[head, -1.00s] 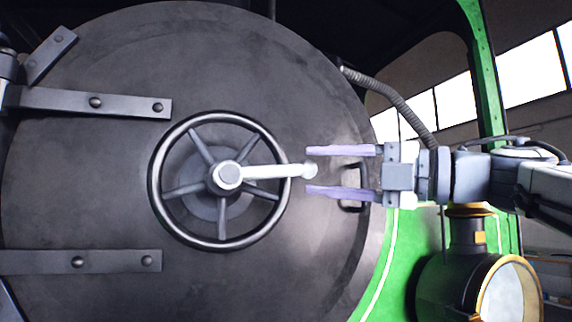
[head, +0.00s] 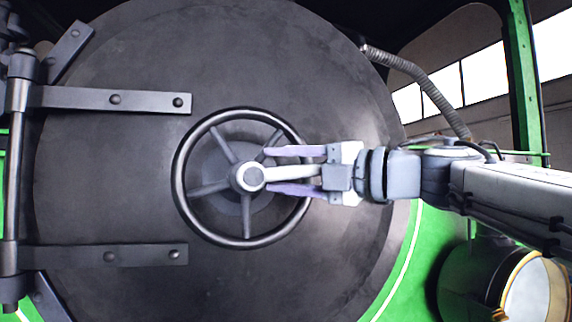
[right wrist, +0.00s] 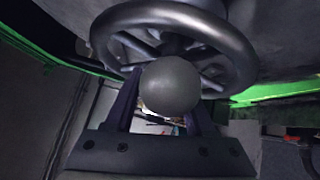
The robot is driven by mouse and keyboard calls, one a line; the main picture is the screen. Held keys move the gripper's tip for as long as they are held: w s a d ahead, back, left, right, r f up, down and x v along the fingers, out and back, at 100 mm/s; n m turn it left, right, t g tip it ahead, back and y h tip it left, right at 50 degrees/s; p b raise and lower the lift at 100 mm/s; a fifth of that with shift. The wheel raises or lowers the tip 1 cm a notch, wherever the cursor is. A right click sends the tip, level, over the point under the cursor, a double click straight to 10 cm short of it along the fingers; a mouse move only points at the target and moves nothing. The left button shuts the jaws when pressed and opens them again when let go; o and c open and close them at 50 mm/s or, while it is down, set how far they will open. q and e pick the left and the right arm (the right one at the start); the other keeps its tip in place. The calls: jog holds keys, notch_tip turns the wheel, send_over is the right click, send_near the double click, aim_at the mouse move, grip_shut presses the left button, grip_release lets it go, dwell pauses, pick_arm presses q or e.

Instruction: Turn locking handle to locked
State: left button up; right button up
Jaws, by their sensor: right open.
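The locking handle (head: 285,174) is a light metal lever that points right from the hub (head: 249,178) in front of a dark spoked handwheel (head: 181,190) on the round smokebox door. My right gripper (head: 268,171) is open, its two purple fingers above and below the lever, with a gap to it on each side. In the right wrist view the round ball end of the handle (right wrist: 170,87) sits between the fingers (right wrist: 160,100), close to the palm, with the handwheel (right wrist: 105,40) behind it. My left gripper is not in view.
The dark door (head: 120,180) has two strap hinges (head: 135,100) on its left. A lamp (head: 480,275) with a brass rim stands at lower right. A ribbed hose (head: 420,80) runs at upper right, beside the green body (head: 425,250).

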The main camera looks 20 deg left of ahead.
grip_shut()
jog(key=shift+r, duration=0.1)
dwell(1.2)
